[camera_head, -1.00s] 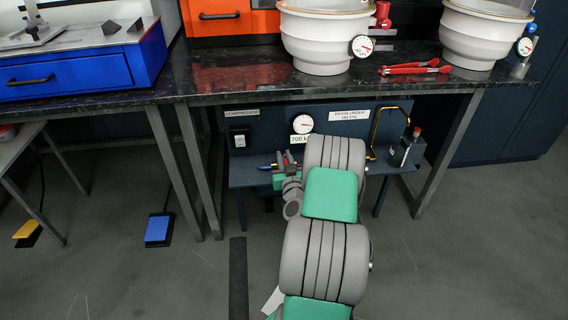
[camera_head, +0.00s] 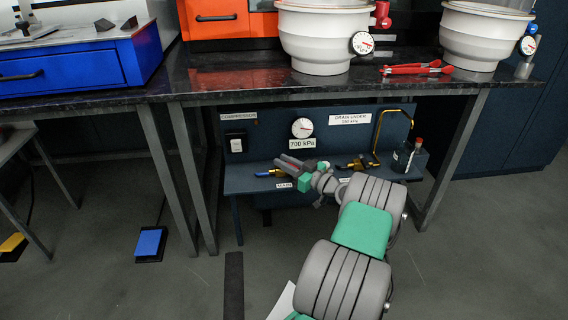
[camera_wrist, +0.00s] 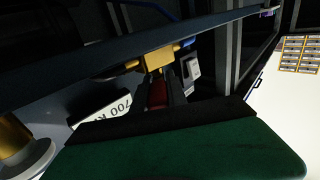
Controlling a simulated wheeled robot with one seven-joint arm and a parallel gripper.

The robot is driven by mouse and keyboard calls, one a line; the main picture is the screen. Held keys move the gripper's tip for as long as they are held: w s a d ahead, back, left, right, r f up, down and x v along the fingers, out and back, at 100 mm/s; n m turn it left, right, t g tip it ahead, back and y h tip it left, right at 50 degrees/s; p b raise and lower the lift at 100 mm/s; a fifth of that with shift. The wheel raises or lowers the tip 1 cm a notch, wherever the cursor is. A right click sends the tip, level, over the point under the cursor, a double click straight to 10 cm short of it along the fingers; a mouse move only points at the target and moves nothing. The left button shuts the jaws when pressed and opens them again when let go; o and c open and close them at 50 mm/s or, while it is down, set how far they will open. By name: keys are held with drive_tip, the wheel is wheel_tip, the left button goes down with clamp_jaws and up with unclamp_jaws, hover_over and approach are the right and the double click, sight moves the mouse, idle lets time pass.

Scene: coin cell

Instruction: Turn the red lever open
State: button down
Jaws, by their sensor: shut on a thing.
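The red lever (camera_wrist: 157,93) shows in the wrist view between the two dark fingers of my gripper (camera_wrist: 158,90), which are shut on it. Just beyond it is a brass valve body (camera_wrist: 150,62). In the head view my gripper (camera_head: 287,163) reaches left, low over the blue shelf, beside a brass valve with a blue end (camera_head: 270,173). My fingers hide most of the lever there, so its exact angle cannot be told.
A second brass valve (camera_head: 355,163) sits to the right on the shelf (camera_head: 245,183). Behind are a round gauge (camera_head: 302,127), a 700 kPa label (camera_head: 303,143) and a switch (camera_head: 236,143). A bent brass pipe (camera_head: 378,130) stands right. The worktop (camera_head: 225,85) overhangs.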

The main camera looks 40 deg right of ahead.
drive_tip(key=shift+n+y, duration=0.3)
drive_tip(key=shift+y, duration=0.1)
drive_tip(key=c, duration=1.3)
unclamp_jaws()
